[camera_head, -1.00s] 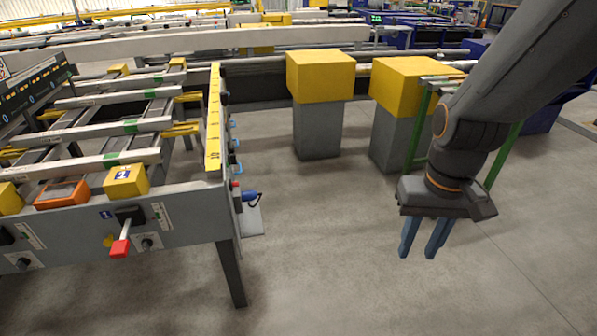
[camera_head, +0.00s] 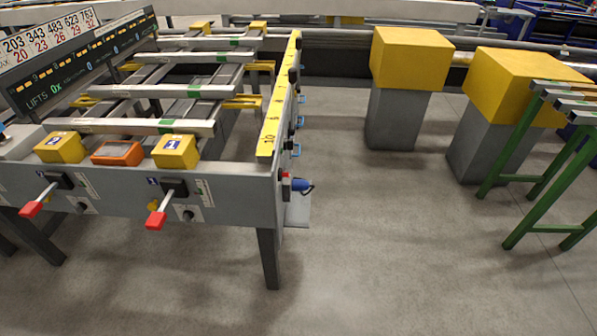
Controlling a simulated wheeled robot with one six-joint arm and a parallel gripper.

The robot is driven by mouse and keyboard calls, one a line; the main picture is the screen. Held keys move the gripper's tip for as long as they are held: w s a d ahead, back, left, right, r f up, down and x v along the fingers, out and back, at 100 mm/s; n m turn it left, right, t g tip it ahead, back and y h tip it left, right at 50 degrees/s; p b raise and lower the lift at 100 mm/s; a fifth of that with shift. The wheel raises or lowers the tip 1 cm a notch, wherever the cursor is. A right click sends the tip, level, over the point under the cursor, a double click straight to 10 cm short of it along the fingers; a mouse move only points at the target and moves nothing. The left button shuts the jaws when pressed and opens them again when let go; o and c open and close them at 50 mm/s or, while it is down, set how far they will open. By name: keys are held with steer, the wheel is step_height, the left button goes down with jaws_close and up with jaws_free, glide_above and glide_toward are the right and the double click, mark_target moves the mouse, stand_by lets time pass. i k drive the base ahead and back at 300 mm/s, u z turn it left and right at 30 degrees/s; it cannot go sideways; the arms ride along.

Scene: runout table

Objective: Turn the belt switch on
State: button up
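The runout table (camera_head: 236,193) stands at the left, its grey front panel facing me. Two levers with red handles hang from the panel, a left one (camera_head: 36,206) and a right one (camera_head: 157,217). Below and right of each lever is a small dark round knob, one at the left (camera_head: 83,208) and one at the right (camera_head: 188,215). A small box with a red part (camera_head: 286,184) sits on the table's right end, beside a blue cylindrical part (camera_head: 303,186). I cannot tell which of these is the belt switch or how it is set. My gripper is out of view.
Two yellow blocks on grey pedestals, a nearer one (camera_head: 520,82) and a farther one (camera_head: 412,58), stand at the right. A green-legged stand (camera_head: 521,160) is at the right edge. A lit display board (camera_head: 80,62) rises at the left. The floor in front is clear.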

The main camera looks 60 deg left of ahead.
mark_target(281, 174)
steer(key=z, duration=0.05)
steer(key=i, duration=0.65)
steer(key=u, duration=0.55)
steer(key=i, duration=1.15)
steer(key=u, duration=2.55)
